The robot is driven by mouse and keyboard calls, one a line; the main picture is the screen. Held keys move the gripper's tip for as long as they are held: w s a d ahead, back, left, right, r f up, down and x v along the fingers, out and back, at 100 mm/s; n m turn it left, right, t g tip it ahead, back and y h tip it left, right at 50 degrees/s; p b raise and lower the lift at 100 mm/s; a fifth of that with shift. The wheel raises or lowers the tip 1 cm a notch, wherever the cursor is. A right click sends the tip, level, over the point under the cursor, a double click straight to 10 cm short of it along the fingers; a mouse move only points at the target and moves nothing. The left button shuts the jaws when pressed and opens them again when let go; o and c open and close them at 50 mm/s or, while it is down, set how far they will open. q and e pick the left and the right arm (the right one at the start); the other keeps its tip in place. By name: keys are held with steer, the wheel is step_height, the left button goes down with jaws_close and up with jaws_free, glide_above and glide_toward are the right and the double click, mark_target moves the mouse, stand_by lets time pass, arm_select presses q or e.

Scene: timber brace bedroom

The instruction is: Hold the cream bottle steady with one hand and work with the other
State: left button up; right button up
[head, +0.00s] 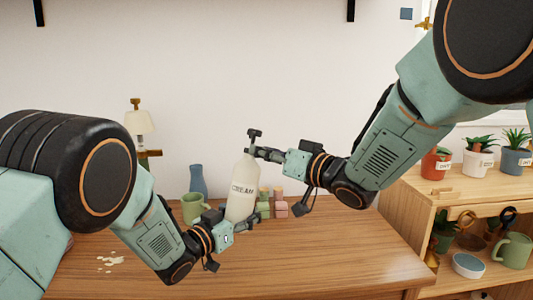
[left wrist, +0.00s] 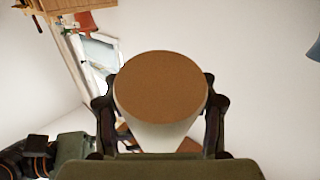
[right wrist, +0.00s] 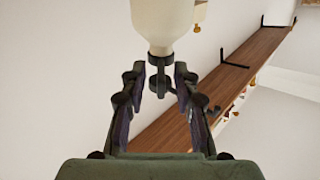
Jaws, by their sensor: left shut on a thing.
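The cream bottle (head: 242,188) is pale with a dark top and the word CREAM. It is held up over the desk, tilted slightly. My left gripper (head: 246,224) is shut on its lower part. In the left wrist view, the bottle's round brown base (left wrist: 160,87) is between the left fingers. My right gripper (head: 262,151) is at the bottle's neck, just below the top of the dark cap (head: 254,134). In the right wrist view, the right fingers (right wrist: 158,90) stand apart on either side of the dark cap (right wrist: 160,76), with gaps visible.
The wooden desk (head: 330,250) has free room at front right. A green mug (head: 193,208), a blue vase (head: 198,180) and small pink and green blocks (head: 274,208) stand behind the bottle. A white spill (head: 112,261) lies at left. Shelves with potted plants (head: 478,160) stand at right.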

arm_select(q)
steer(key=shift+r, duration=0.1)
arm_select(e)
steer(key=shift+c, duration=0.3)
jaws_close()
steer(key=shift+w+y, duration=0.1)
steer(key=shift+y, duration=0.2)
steer(key=shift+w+d+f+n+g+y, duration=0.1)
steer(key=shift+w+d+n+g+y, duration=0.25)
steer(key=shift+n+g+y, duration=1.1)
steer(key=shift+w+d+f+n+g+y, duration=0.2)
steer(key=shift+w+n+g+y, duration=0.4)
steer(key=shift+n+g+y, duration=0.8)
steer(key=shift+w+d+f+n+g+y, duration=0.1)
steer(key=shift+w+d+n+g+y, duration=0.25)
steer(key=shift+n+g+y, duration=1.05)
steer(key=shift+w+g+h, duration=0.25)
steer(key=shift+g+h, duration=0.1)
steer(key=shift+g, duration=0.4)
steer(key=shift+s+n+g, duration=0.1)
steer(key=shift+n+g, duration=0.35)
steer(key=shift+g, duration=0.05)
steer(key=shift+a, duration=0.1)
